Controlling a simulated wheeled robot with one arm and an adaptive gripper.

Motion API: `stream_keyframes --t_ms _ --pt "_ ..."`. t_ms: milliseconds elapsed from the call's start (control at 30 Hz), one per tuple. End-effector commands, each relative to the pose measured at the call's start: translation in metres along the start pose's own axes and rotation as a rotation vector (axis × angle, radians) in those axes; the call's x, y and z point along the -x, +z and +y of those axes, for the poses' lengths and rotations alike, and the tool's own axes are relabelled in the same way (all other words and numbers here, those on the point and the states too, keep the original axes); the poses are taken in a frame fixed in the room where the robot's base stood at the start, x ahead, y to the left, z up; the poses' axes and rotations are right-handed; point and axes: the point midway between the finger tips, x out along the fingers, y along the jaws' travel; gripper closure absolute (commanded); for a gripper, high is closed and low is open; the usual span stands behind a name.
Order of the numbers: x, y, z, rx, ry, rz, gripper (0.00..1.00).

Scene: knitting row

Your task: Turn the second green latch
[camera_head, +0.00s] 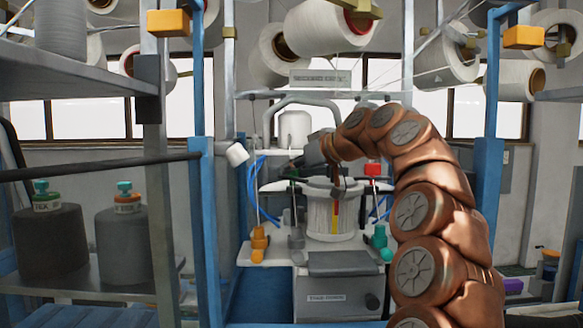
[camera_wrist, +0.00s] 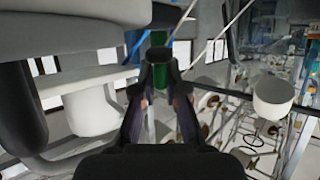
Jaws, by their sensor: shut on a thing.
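My gripper (camera_head: 298,162) reaches over the machine from the right, bent toward the left side of the white drum (camera_head: 331,208). It covers part of what it holds in the head view. In the wrist view my gripper (camera_wrist: 159,75) has its fingers close together around a dark green piece (camera_wrist: 158,38), which seems to be a green latch. A bit of green (camera_head: 293,172) shows beside the fingers in the head view. Another green latch (camera_head: 380,238) stands at the right front of the white plate, apart from my gripper. How far the held latch is turned cannot be told.
An orange latch (camera_head: 259,240) and a grey one (camera_head: 296,240) stand at the left front. Blue posts (camera_head: 202,220) flank the machine. Yarn cones (camera_head: 126,240) stand on a left shelf.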

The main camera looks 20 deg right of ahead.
Motion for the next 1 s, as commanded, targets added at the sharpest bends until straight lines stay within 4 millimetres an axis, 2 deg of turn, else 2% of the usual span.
stream_keyframes --t_ms 300,700,733,967,1000 --pt "0.0006 -0.0025 -0.0005 0.042 -0.095 0.003 1.00" --pt "0.0012 -0.0014 -0.0005 0.049 -0.107 0.005 1.00" --pt "0.0012 -0.0014 -0.0006 0.049 -0.107 0.005 0.88" --pt "0.0012 -0.0007 -0.0002 0.048 -0.107 0.003 0.64" --pt "0.0011 -0.0005 -0.0002 0.048 -0.107 0.003 0.64"
